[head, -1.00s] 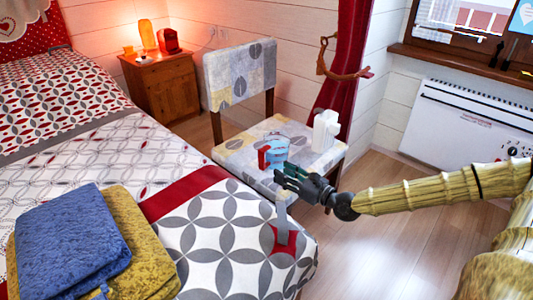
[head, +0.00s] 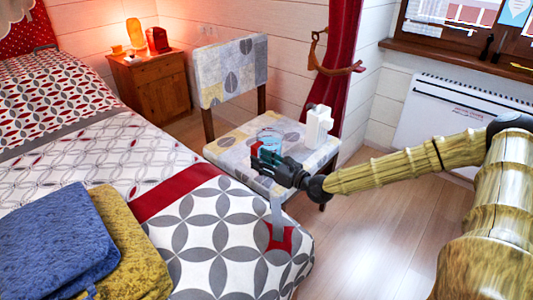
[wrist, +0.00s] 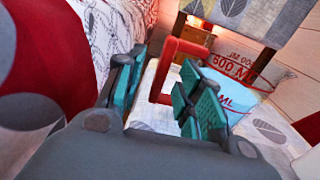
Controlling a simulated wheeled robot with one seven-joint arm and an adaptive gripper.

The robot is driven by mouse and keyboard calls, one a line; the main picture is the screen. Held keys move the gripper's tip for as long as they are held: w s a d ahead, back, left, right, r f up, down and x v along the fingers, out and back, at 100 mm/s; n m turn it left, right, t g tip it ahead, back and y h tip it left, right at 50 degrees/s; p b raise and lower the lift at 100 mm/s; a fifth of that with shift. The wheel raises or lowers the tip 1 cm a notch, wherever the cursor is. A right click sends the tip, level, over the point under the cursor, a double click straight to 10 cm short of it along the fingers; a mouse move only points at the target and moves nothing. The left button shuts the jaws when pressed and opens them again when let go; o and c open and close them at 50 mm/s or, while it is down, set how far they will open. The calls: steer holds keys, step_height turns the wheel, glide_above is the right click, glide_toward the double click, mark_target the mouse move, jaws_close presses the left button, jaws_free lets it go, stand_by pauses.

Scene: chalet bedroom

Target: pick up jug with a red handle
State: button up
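The jug (head: 269,136) has a clear, bluish body and a red handle. It stands on the patterned chair seat (head: 233,150). In the wrist view its body (wrist: 232,88) bears red volume markings, and its red handle (wrist: 182,47) faces my gripper. My gripper (head: 272,160) reaches in from the right, in front of the jug, and hides part of it in the head view. In the wrist view my gripper (wrist: 160,80) is open, with the handle showing between its green-padded fingers. I cannot tell whether a finger touches it.
A white container (head: 318,126) stands on the seat right of the jug. The chair back (head: 232,70) rises behind. The bed (head: 215,235) lies close on the left, with folded blue (head: 50,240) and yellow (head: 135,245) cloths. Open floor (head: 365,235) lies to the right.

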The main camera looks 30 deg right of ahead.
steer(key=shift+f+b+x, duration=0.25)
steer(key=shift+b+x, duration=0.1)
steer(key=shift+x, duration=0.8)
steer(key=shift+w+a+r, duration=0.1)
steer(key=shift+w, duration=0.65)
steer(key=shift+c, duration=0.4)
jaws_close()
steer(key=shift+r, duration=0.1)
